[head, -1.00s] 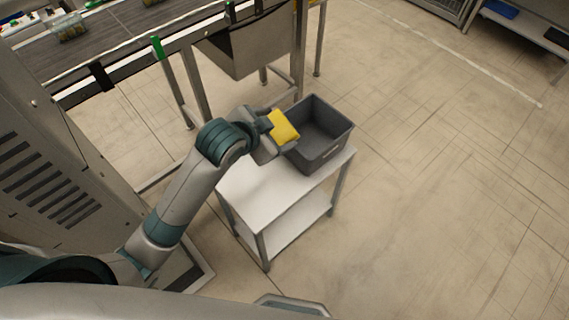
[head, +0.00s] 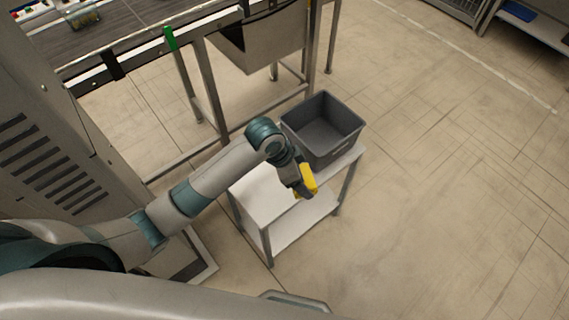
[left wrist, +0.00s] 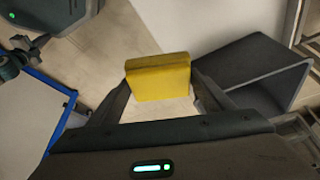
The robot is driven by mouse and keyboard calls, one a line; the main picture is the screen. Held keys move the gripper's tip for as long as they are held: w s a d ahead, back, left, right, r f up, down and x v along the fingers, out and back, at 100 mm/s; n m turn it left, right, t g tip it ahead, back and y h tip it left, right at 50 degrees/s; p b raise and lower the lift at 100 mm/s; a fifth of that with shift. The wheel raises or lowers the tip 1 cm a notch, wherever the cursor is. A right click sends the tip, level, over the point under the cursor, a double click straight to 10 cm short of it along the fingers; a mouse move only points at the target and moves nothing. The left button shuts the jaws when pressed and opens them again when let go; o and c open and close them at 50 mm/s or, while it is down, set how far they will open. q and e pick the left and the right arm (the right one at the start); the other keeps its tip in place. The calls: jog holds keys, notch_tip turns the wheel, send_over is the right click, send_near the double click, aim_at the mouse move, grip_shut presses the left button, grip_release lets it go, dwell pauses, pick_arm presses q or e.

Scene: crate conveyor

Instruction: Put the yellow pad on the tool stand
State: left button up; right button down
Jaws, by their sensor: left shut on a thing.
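My left gripper (head: 303,186) is shut on the yellow pad (head: 309,179), which also shows between its fingers in the left wrist view (left wrist: 158,78). In the head view the pad appears over the front right edge of the white-topped tool stand (head: 262,195). The gap between the pad and the stand is hard to judge. Part of the stand's top is hidden behind my left arm. My right gripper is not in view.
An empty grey crate (head: 322,127) sits on the back part of the stand, and it also shows at the right in the left wrist view (left wrist: 250,65). A conveyor (head: 130,35) with a metal bin (head: 265,38) stands behind. The floor to the right is clear.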

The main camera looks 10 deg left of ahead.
pick_arm(q)
jog(key=w+a+f, duration=0.1)
jog(key=a+f, duration=0.1)
jog(key=a, duration=0.1)
jog(key=w+a+f+p, duration=0.1)
jog(key=w+a+f, duration=0.1)
jog(key=a, duration=0.1)
jog(key=w+a+f+p, duration=0.1)
jog(key=w+a+f, duration=0.1)
jog(key=a, duration=0.2)
jog(key=shift+w+f, duration=0.2)
jog(key=shift+f, duration=0.2)
jog(key=shift+f, duration=0.3)
notch_tip(320, 180, down, 3)
jog(key=shift+r+p, duration=0.1)
jog(key=shift+p, duration=0.3)
jog(key=shift+f, duration=0.3)
jog(key=o, duration=0.9)
